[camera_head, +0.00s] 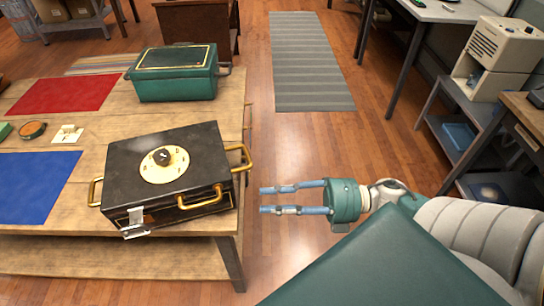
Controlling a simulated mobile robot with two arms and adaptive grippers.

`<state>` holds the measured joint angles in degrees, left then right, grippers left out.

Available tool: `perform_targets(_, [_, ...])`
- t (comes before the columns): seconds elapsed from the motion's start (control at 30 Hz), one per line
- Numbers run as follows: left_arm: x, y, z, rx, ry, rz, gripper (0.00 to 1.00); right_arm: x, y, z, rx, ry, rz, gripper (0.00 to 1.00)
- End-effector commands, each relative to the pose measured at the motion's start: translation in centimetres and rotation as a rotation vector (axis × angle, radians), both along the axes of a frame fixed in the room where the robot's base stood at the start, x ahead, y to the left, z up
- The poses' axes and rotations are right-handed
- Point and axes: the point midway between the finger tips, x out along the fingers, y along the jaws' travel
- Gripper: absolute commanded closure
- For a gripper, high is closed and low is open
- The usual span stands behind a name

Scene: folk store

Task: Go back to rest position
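My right gripper (278,200) shows at the middle of the head view, reaching in from the right and pointing left. Its two blue fingers are apart with nothing between them, so it is open and empty. It hangs over the floor just right of the table, close to the black box's right brass handle but apart from it in the picture. The black box (125,165) with a round cream dial and brass handles sits on the table's front right corner. My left gripper is not in view.
The wooden table (105,132) also carries a green box (175,85), a red mat (62,95) and a blue mat (35,185). A grey striped rug (305,60) lies on open floor behind. Desks and a cream machine (500,45) stand at the right.

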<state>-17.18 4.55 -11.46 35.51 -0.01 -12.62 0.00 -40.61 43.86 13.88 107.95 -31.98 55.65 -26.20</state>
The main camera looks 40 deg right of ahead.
Motion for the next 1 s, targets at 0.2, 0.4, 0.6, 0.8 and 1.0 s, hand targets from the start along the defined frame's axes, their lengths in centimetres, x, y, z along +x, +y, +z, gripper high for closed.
perform_targets(0.2, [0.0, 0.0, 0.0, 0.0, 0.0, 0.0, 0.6, 0.0, 0.0, 0.0, 0.0, 0.0, 0.0, 0.72])
perform_targets(0.4, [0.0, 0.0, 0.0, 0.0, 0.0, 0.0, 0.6, 1.5, -1.8, -2.1, 0.035, 0.061, -0.097, 0.72])
perform_targets(0.6, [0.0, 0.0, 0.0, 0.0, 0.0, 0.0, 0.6, 5.1, -9.1, -12.2, 0.187, 0.331, -0.47, 0.72])
perform_targets(0.8, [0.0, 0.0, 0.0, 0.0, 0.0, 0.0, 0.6, 3.3, -14.5, -26.4, 0.356, 0.674, -0.851, 0.72])
perform_targets(1.0, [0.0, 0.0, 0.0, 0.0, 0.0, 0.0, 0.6, -3.3, -14.5, -40.2, 0.484, 1.024, -1.165, 0.72])
